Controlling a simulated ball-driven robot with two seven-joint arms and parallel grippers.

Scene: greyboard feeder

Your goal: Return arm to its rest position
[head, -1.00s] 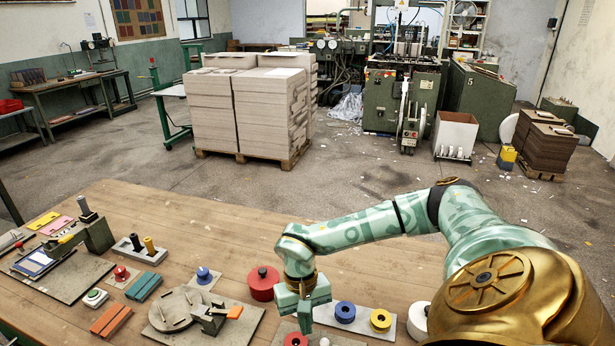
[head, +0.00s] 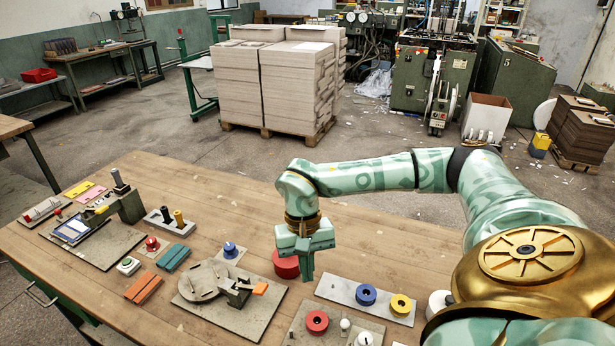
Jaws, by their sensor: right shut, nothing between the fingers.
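My right arm comes in from the right, patterned green with a gold shoulder. My right gripper (head: 306,262) points down above the wooden workbench (head: 225,200). It is shut and empty. A red round knob (head: 286,265) stands just behind and left of it and is partly hidden by it. A grey plate with a blue ring (head: 366,294) and a yellow ring (head: 400,305) lies to its right. My left gripper is not in view.
A round grey fixture with an orange-tipped lever (head: 213,283) is left of the gripper. A plate with a red ring (head: 317,321) is in front. Several knobs, blocks and a press (head: 125,200) fill the bench's left. The bench's back middle is clear.

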